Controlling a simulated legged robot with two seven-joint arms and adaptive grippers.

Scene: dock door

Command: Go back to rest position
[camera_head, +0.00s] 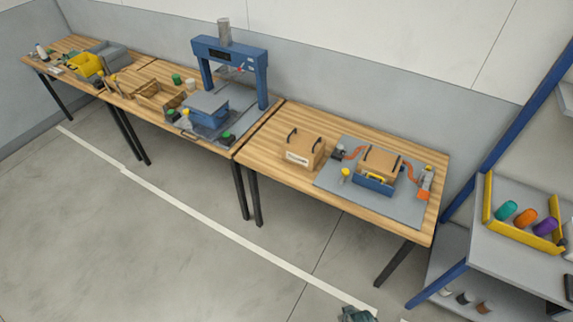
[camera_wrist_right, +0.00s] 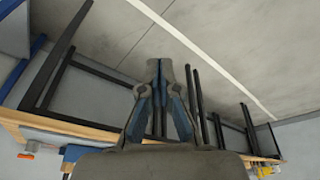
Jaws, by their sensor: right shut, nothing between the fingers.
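My right gripper (camera_wrist_right: 160,66) shows in the right wrist view with its fingers together and nothing between them. It is in open air, apart from the tables, with the grey floor beyond its tips. A small dark part at the bottom edge of the head view is cut off, and I cannot tell what it is. My left gripper is not in view.
Wooden tables (camera_head: 270,150) line the wall, carrying a blue press (camera_head: 232,55), a cardboard box (camera_head: 303,151) and a blue case (camera_head: 374,185). A shelf rack with a yellow bin (camera_head: 524,241) stands at right. The floor (camera_head: 130,240) in front is clear.

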